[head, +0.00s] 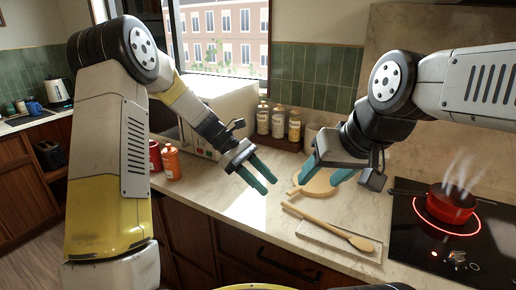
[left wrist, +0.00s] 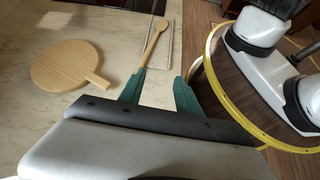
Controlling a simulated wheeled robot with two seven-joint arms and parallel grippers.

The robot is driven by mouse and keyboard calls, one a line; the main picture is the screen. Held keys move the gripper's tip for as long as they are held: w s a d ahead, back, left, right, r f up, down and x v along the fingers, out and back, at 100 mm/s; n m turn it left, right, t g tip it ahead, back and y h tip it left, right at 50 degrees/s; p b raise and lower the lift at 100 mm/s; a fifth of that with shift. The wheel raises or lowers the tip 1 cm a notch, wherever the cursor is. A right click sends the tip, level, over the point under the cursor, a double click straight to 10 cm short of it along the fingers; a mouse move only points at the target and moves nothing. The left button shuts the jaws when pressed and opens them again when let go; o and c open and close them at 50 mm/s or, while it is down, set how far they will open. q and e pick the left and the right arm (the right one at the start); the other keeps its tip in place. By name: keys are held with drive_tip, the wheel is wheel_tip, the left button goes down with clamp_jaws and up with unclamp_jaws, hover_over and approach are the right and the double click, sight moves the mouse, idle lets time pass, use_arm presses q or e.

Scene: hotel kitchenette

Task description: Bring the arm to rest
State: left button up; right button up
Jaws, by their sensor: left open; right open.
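My left gripper (head: 258,178) is open and empty above the front part of the counter, with its teal fingers pointing down and right. Its two fingers also show apart in the left wrist view (left wrist: 160,90). My right gripper (head: 325,172) is open and empty above the counter near the round wooden board (head: 318,184), its fingers pointing down and left. The board lies flat on the counter and is partly hidden by the right gripper; it shows whole in the left wrist view (left wrist: 66,62).
A wooden spoon (head: 330,228) lies on a clear tray (head: 372,254). A steaming red pot (head: 451,204) stands on the glowing cooktop (head: 420,255) at right. Jars (head: 278,122) stand at the back, and an orange bottle (head: 171,162) stands at left.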

use_arm(q)
drive_tip(key=s+a+r+m+t+y, duration=0.3)
drive_tip(key=s+a+r+m+t, duration=0.2)
drive_tip(key=s+a, duration=0.3)
drive_tip(key=s+a+r+m+t+y, duration=0.4)
drive_tip(key=s+a+r+m+t, duration=0.2)
drive_tip(key=s+a, duration=0.3)
drive_tip(key=shift+a+r+m+t, duration=0.3)
drive_tip(key=shift+a+r+t, duration=0.15)
drive_tip(key=shift+r, duration=0.45)
